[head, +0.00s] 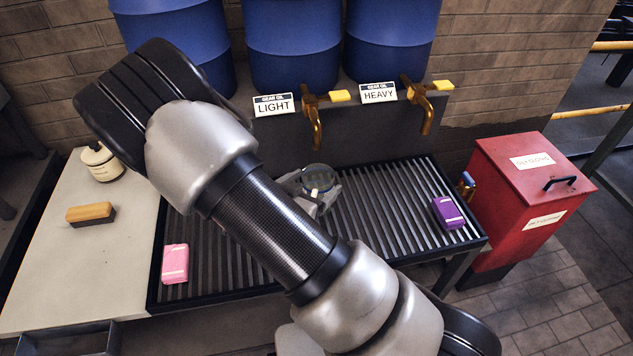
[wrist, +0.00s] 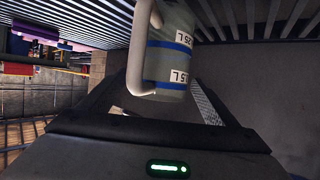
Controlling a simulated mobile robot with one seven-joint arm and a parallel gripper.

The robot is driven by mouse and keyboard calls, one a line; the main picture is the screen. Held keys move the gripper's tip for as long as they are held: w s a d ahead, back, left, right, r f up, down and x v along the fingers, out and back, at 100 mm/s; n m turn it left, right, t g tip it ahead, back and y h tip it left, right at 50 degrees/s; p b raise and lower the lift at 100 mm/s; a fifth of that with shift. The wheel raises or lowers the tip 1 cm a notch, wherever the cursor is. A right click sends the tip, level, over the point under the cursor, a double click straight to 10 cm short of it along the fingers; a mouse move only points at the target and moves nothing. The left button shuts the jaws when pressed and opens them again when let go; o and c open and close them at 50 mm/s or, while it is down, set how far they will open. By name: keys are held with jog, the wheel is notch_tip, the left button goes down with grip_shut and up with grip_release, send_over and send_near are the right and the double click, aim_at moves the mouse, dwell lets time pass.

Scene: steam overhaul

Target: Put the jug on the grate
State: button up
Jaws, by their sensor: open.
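The jug (wrist: 172,50) is pale and translucent, with blue bands, white litre labels and a white handle (wrist: 141,55). In the wrist view, which is upside down, it stands upright against the slats of the grate (wrist: 262,14); its base is cut off, so contact cannot be seen. In the head view the jug's round rim (head: 318,171) shows over the middle of the grate (head: 385,200), partly hidden by my arm. My gripper (wrist: 160,95) is open, its fingers spread to either side of the jug. No clear gap or grip on it can be made out.
A pink pack (head: 175,263) and a purple pack (head: 448,212) lie on the grate. Brass taps marked LIGHT (head: 313,118) and HEAVY (head: 423,105) overhang its back. A red bin (head: 525,200) stands right; a bench (head: 110,245) with a brush (head: 90,214) and pot (head: 101,162) stands left.

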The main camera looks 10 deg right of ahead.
jog(key=p+v, duration=0.1)
jog(key=v, duration=0.9)
jog(key=w+a+r+y, duration=0.4)
jog(key=a+y, duration=0.2)
notch_tip(320, 180, up, 11)
jog(key=s+a+n+g+y, duration=0.1)
jog(key=a+n+g+y, duration=0.15)
jog(key=y, duration=0.25)
jog(key=s+d+r+n+g+h, duration=0.1)
jog(key=s+d+r+n, duration=0.1)
jog(key=s+d+r, duration=0.3)
jog(key=s+d+r+n+g+h, duration=0.1)
jog(key=s+d+r+n, duration=0.2)
jog(key=s+d, duration=0.8)
jog(key=s+r, duration=0.2)
jog(key=s, duration=0.2)
jog(key=shift+r+n, duration=0.15)
jog(key=shift+n, duration=0.2)
